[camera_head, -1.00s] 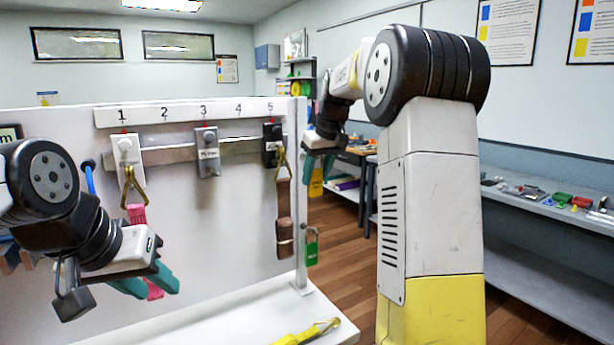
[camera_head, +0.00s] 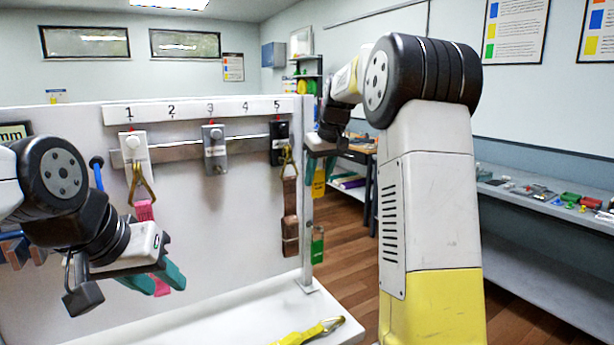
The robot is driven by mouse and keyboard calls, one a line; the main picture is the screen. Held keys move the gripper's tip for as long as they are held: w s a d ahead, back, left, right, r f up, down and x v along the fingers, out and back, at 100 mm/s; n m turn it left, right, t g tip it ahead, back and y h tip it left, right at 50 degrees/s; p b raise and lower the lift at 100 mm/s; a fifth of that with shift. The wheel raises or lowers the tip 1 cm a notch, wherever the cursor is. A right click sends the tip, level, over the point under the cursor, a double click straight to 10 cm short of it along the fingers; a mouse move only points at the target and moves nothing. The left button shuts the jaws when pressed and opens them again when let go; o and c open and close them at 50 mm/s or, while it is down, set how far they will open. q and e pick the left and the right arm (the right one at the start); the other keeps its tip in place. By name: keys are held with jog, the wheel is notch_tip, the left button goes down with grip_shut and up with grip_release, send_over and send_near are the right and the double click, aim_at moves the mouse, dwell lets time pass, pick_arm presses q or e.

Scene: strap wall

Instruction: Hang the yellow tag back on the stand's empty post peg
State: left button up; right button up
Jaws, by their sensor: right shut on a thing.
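The yellow tag (camera_head: 319,186) hangs just right of the stand's post (camera_head: 306,205), under my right gripper (camera_head: 318,165). My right gripper is shut on it; the small, dark grip area hides the exact hold. A green tag (camera_head: 317,245) hangs lower by the same post. The empty peg cannot be made out; the gripper and post edge crowd that spot. My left gripper (camera_head: 156,281) is open, its teal fingers apart, in front of the lower end of a pink strap (camera_head: 150,220). I cannot tell whether it touches the strap.
The white board (camera_head: 235,235) has numbered places 1 to 5. A brown strap (camera_head: 290,215) hangs under place 5, close to the post. A yellow strap (camera_head: 308,333) lies on the stand's base. A shelf (camera_head: 540,235) with small items runs along the right.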

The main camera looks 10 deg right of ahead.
jog(key=o, duration=1.5)
jog(key=shift+c, duration=0.2)
jog(key=v, duration=0.7)
jog(key=s+r+m, duration=0.1)
jog(key=s, duration=0.9)
jog(key=s+a+f, duration=0.1)
jog(key=s+f, duration=0.3)
jog(key=s, duration=0.3)
jog(key=s+a+f+m+t, duration=0.1)
jog(key=s+a+f, duration=0.1)
jog(key=s, duration=0.6)
jog(key=s+a+f+m, duration=0.1)
jog(key=s+a+f, duration=0.1)
jog(key=s+f, duration=0.3)
jog(key=s, duration=0.2)
jog(key=shift+s+f+t+y, duration=0.3)
jog(key=shift+f+t, duration=0.05)
jog(key=shift+t, duration=0.05)
